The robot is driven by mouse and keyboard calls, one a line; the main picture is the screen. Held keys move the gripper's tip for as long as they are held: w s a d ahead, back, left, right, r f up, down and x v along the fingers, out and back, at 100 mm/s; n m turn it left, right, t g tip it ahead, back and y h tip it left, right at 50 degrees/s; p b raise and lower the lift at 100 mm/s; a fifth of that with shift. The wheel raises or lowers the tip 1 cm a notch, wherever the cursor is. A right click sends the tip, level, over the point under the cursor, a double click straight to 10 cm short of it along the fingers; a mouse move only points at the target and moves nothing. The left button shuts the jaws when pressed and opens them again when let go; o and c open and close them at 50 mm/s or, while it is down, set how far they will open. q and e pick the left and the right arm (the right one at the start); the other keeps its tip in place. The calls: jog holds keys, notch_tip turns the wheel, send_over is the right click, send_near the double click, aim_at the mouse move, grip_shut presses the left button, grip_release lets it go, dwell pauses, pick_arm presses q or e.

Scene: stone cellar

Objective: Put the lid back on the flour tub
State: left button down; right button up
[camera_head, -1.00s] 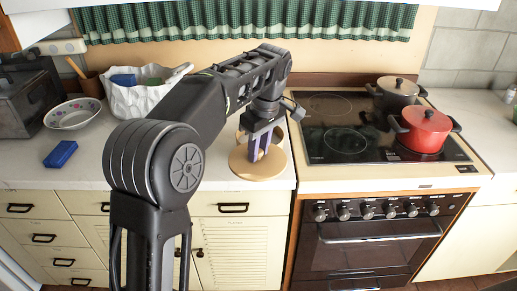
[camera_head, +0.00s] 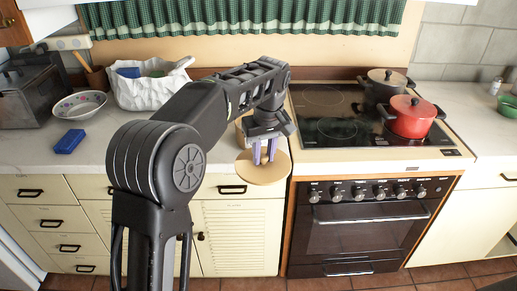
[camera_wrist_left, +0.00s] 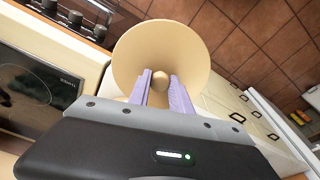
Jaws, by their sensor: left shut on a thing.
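The lid (camera_head: 255,175) is a round, pale beige disc with a small knob. My left gripper (camera_head: 264,158) is shut on the knob, with one purple finger on each side. The lid is held by the counter's front edge, just left of the stove. In the left wrist view the lid (camera_wrist_left: 165,45) shows its knob between the fingers (camera_wrist_left: 160,88), with floor tiles behind the disc. A beige shape (camera_head: 241,128) on the counter is mostly hidden behind my gripper; I cannot tell whether it is the flour tub. My right gripper is not in view.
The black hob (camera_head: 335,115) lies right of the lid, with a red pot (camera_head: 412,120) and a grey pot (camera_head: 386,88). A white basket (camera_head: 150,93), a bowl (camera_head: 79,106) and a blue block (camera_head: 70,141) stand at left. The counter near the blue block is clear.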

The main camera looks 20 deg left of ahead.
aim_at(272, 170)
pick_arm(q)
jog(key=d+f+m, duration=0.1)
jog(key=f+m, duration=0.1)
jog(key=d+f+m, duration=0.1)
jog(key=f, duration=0.1)
jog(key=s+d+f+m, duration=0.1)
jog(key=f+m, duration=0.1)
jog(key=shift+f+m+h, duration=0.1)
jog(key=shift+m+h, duration=0.2)
jog(key=shift+h, duration=0.1)
jog(key=s+d+f+m, duration=0.3)
jog(key=s+f, duration=0.2)
jog(key=shift+d+t, duration=0.15)
jog(key=shift+t, duration=0.15)
